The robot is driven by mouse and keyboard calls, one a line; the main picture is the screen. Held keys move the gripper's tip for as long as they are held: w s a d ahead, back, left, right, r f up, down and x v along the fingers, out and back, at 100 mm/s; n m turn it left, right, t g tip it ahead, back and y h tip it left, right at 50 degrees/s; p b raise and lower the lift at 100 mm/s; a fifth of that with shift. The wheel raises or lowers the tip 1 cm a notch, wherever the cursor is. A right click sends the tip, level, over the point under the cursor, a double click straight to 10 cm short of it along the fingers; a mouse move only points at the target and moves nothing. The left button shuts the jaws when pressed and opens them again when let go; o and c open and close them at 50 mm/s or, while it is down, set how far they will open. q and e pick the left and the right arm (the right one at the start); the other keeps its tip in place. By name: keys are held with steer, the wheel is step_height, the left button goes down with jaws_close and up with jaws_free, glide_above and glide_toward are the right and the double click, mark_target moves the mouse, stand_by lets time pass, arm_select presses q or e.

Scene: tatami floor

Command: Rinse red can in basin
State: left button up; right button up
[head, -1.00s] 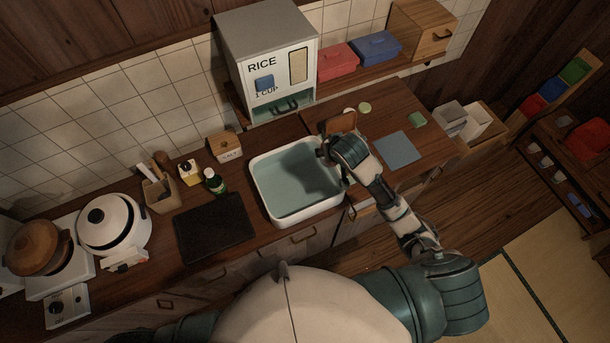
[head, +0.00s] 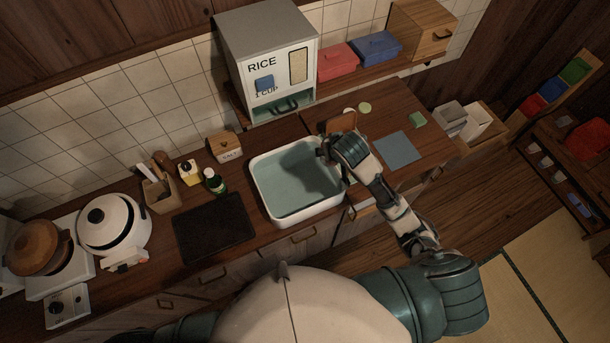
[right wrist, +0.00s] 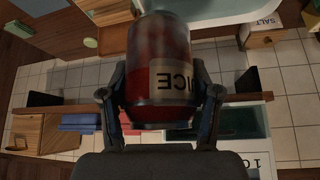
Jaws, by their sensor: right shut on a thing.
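The red can (right wrist: 158,85), with a pale label, is held between the two fingers of my right gripper (right wrist: 159,75) in the right wrist view. In the head view my right gripper (head: 326,152) is over the right edge of the white basin (head: 310,213), and the can is hidden there. The basin holds bluish water (head: 290,180) with a dark shadow on its right part. The can's height over the water cannot be told. My left gripper is not in view.
The rice dispenser (head: 270,60) stands behind the basin. A salt box (head: 224,146), a green bottle (head: 214,182) and a black board (head: 213,228) are to its left.

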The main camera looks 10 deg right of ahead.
steer(key=shift+r, duration=2)
